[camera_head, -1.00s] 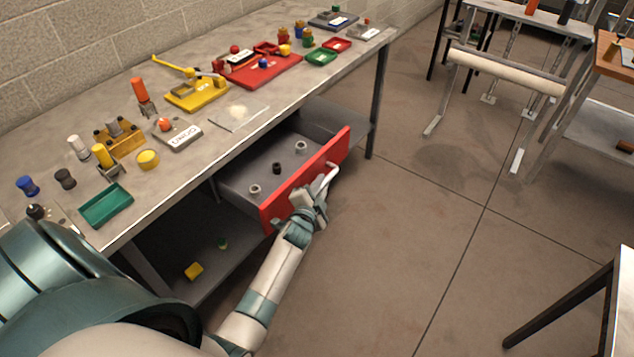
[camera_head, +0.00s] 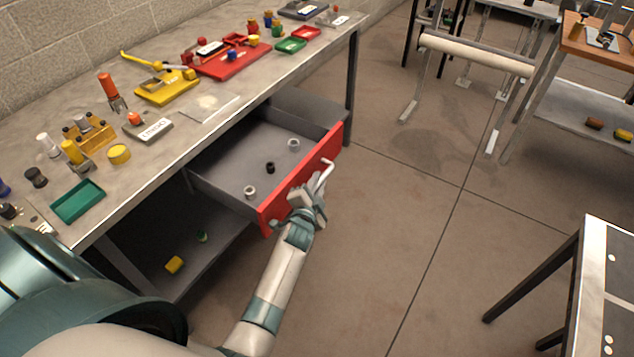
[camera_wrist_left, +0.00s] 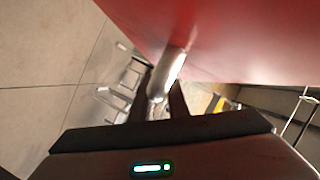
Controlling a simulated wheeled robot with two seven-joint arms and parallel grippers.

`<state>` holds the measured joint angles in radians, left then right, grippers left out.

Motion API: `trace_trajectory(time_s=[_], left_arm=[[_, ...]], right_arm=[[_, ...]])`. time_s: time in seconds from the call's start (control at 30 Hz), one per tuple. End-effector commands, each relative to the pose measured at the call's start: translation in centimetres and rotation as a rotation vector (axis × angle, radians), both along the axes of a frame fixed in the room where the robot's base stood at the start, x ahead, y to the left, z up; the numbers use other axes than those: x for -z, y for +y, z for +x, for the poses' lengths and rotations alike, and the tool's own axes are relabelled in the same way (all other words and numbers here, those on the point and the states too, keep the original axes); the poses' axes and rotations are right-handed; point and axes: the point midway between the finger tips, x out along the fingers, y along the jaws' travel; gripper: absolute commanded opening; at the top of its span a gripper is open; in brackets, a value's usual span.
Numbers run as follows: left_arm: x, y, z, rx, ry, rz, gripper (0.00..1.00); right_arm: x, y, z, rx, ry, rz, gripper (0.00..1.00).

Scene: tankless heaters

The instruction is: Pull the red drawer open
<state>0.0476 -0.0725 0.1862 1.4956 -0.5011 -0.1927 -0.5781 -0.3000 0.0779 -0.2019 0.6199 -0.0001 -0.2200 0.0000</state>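The red drawer front (camera_head: 325,160) belongs to a grey drawer under the workbench, pulled well out so its inside shows. A pale bar handle (camera_head: 324,177) is fixed to the front. My left gripper (camera_head: 311,193) is at the handle, on the outer side of the red front. In the left wrist view the handle (camera_wrist_left: 168,72) runs down between the dark fingers of my left gripper (camera_wrist_left: 158,105), which look closed around it. The red front (camera_wrist_left: 225,35) fills the top of that view. My right gripper is not in view.
Small ring-like parts (camera_head: 250,191) and a black one (camera_head: 270,168) lie inside the drawer. The bench top (camera_head: 190,137) carries trays, tools and fixtures. A lower shelf (camera_head: 200,262) holds a yellow block (camera_head: 174,265). The floor (camera_head: 400,230) in front of the drawer is clear.

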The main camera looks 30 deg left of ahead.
Motion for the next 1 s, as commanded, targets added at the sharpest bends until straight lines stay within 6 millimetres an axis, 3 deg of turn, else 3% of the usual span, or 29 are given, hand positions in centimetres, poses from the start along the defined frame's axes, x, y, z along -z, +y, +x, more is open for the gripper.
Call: trace_trajectory(time_s=[0.57, 0.77, 1.0], left_arm=[[-0.1, -0.2, -0.9, 0.001, 0.001, 0.001, 0.22], [-0.5, -0.8, -3.0, 0.001, 0.0, 0.0, 0.22], [-1.3, -1.9, -7.1, 0.001, 0.001, 0.0, 0.22]], right_arm=[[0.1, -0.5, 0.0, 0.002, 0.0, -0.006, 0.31], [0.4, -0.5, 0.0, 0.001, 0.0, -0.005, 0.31], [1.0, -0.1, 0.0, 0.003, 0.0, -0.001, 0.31]])
